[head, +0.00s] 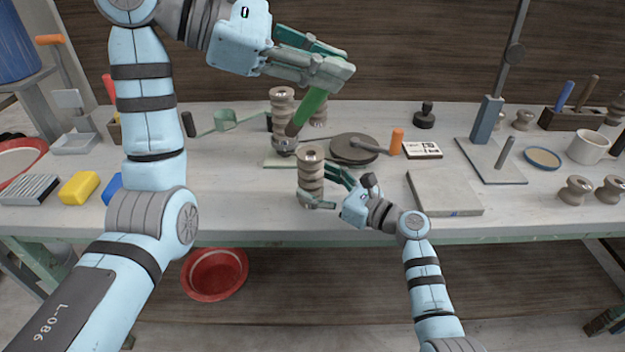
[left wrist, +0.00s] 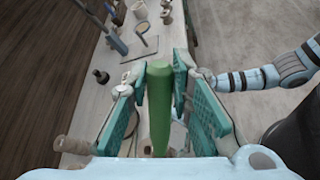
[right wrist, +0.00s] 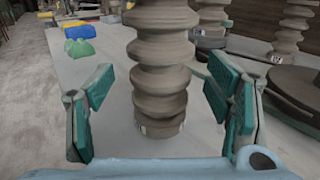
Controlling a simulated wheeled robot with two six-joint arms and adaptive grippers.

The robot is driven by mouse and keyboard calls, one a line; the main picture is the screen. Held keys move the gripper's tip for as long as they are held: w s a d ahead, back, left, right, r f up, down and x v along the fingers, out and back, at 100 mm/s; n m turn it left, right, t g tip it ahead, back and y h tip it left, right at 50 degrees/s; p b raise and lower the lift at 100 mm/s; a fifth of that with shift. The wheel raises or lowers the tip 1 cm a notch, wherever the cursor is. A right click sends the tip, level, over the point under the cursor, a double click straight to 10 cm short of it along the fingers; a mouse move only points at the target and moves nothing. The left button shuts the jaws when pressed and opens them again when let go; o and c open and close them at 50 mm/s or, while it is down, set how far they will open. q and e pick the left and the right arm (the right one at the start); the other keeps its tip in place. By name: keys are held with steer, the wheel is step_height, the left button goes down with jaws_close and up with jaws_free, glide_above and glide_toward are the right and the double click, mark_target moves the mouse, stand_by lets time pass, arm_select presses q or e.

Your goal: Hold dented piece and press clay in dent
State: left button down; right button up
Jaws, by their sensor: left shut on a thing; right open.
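A brown ribbed clay piece (head: 311,180) stands upright near the table's front edge; it also shows in the right wrist view (right wrist: 162,70). I cannot make out a dent on it. My right gripper (head: 323,188) is open, with a finger on either side of this piece; no grip shows. My left gripper (head: 335,78) is raised above the table, shut on a green-handled tool (head: 312,106), which also shows between the jaws in the left wrist view (left wrist: 160,105). The tool slants down to a brown end, over a small metal part on a green-edged plate (head: 277,163).
More ribbed pieces (head: 282,97) stand behind. A dark round disc (head: 352,148) lies right of them, and a grey slab (head: 444,193) at the front right. A yellow block (head: 79,187) is at the left. A red basin (head: 214,274) sits below the table.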

steer(key=x, duration=0.2)
steer(key=shift+w+a, duration=0.25)
steer(key=shift+a, duration=0.05)
jaws_close()
